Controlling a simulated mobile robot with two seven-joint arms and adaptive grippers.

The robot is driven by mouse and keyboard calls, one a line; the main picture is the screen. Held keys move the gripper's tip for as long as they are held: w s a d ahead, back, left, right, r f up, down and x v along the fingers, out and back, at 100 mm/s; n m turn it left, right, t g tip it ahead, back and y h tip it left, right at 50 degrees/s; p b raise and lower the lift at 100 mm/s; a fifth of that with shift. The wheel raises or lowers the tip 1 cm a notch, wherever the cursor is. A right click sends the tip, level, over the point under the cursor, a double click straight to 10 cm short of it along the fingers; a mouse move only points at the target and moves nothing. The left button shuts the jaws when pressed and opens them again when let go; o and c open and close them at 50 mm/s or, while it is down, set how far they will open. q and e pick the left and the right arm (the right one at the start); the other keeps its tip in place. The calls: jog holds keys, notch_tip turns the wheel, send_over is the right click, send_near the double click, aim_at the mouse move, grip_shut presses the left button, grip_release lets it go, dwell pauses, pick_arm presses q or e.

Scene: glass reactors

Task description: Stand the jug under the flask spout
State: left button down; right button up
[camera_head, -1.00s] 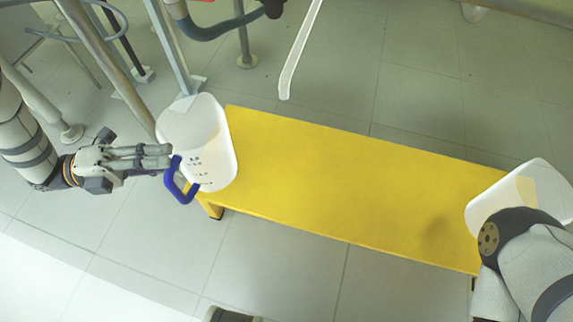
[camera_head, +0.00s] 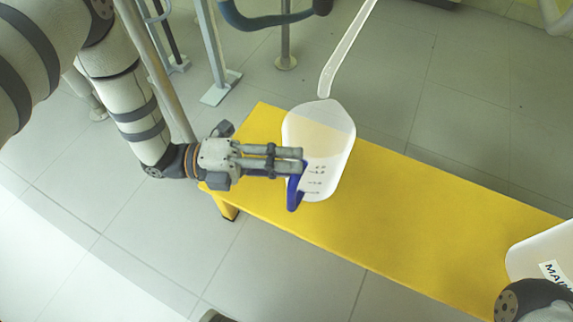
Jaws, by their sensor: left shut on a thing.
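A white translucent jug (camera_head: 330,135) with a blue handle (camera_head: 293,190) and dark scale marks is over the left part of the yellow bench (camera_head: 410,205). Whether its base touches the bench cannot be told. My left gripper (camera_head: 298,161) is shut on the jug's blue handle, coming from the left. A clear spout tube (camera_head: 345,50) comes down from the top, and its lower end is at the jug's far rim in this view. The flask itself is not in view. My right gripper is not in view; only part of my right arm shows at the lower right.
A second white container (camera_head: 545,248) with a lettered label stands at the bench's right end, partly cut off. Metal frame legs (camera_head: 215,60) and a dark hose (camera_head: 265,18) are behind. The middle of the bench is clear.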

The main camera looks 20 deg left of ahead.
pick_arm(q)
jog(key=c, duration=1.3)
grip_release()
